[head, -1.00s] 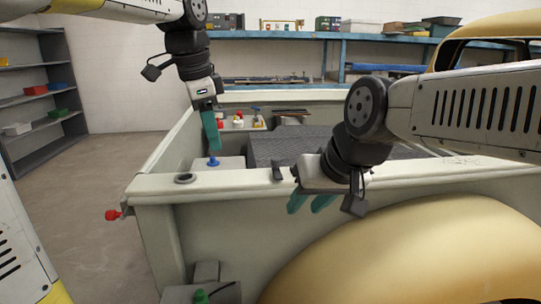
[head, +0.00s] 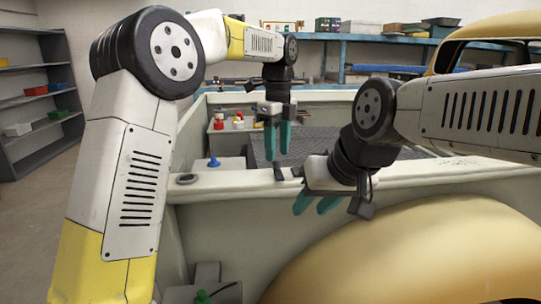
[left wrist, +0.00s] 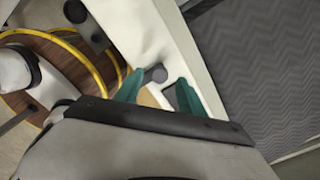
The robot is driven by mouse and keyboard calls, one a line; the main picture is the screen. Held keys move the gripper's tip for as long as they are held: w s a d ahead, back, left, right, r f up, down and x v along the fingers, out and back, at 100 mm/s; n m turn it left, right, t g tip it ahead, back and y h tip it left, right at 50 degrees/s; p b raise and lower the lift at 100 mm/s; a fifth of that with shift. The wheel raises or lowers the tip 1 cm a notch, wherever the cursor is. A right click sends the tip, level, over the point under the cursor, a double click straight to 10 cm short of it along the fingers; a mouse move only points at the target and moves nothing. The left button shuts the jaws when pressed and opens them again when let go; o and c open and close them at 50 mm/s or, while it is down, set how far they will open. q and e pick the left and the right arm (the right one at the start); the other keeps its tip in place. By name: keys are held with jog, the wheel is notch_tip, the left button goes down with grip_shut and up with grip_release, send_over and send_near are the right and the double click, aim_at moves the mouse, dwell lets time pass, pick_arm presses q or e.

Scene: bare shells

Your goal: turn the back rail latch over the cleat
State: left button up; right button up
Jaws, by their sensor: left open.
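The back rail (head: 225,183) of the pale truck bed runs across the middle of the head view. A small dark upright piece on it looks like the latch (head: 278,173). My left gripper (head: 277,146) is open, fingers down, just above and behind that piece. I cannot tell which part is the cleat. My right gripper (head: 315,204) is open and empty in front of the rail, right of the latch.
A ribbed dark mat (head: 320,142) covers the bed floor. A blue knob (head: 213,162) and a round dark fitting (head: 186,179) are left along the rail. The yellow fender (head: 400,250) bulges at the lower right. Shelves stand at the left and a blue bench behind.

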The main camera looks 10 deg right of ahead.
aim_at(278, 171)
pick_arm(q)
jog(key=shift+f, duration=1.05)
jog(key=shift+c, duration=0.5)
grip_shut()
